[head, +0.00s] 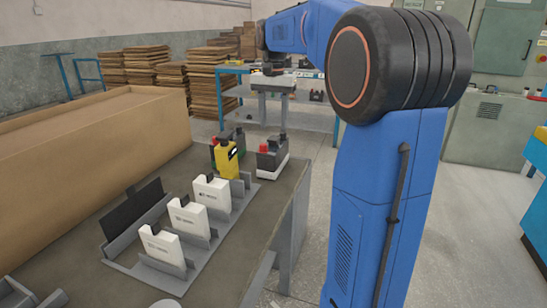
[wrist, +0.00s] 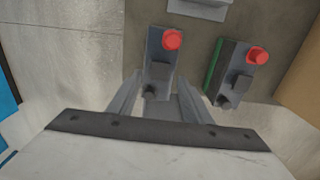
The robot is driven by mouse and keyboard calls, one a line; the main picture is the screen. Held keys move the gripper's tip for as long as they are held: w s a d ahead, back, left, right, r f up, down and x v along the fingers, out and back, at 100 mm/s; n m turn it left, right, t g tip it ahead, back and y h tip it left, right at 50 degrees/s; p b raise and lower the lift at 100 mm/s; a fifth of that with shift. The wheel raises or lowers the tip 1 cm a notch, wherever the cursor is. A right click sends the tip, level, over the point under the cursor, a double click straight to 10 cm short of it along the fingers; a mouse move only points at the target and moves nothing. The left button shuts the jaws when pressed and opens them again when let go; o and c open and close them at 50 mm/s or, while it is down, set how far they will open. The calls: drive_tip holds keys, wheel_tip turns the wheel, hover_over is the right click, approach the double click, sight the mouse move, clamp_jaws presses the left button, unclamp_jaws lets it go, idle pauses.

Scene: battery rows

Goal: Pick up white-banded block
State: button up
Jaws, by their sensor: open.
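The white-banded block (head: 272,163) is dark with a red cap and a white band low around it. It stands upright near the table's far right edge. My gripper (head: 273,128) hangs open and empty just above it. In the wrist view my gripper (wrist: 158,82) has its two grey fingers on either side of the dark block with the red cap (wrist: 160,55), seen from above. Its white band is hidden there. I cannot tell whether the fingers touch it.
A dark block with a green band (wrist: 235,75) and red cap stands close beside it. A yellow block (head: 228,162) is just left in the head view. White blocks (head: 187,217) sit in a grey rack. A large brown box (head: 90,140) lies along the left.

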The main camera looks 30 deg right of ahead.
sight(273, 138)
drive_tip(key=shift+f, duration=2.4)
drive_tip(key=shift+c, duration=0.3)
clamp_jaws()
drive_tip(key=shift+r, duration=0.1)
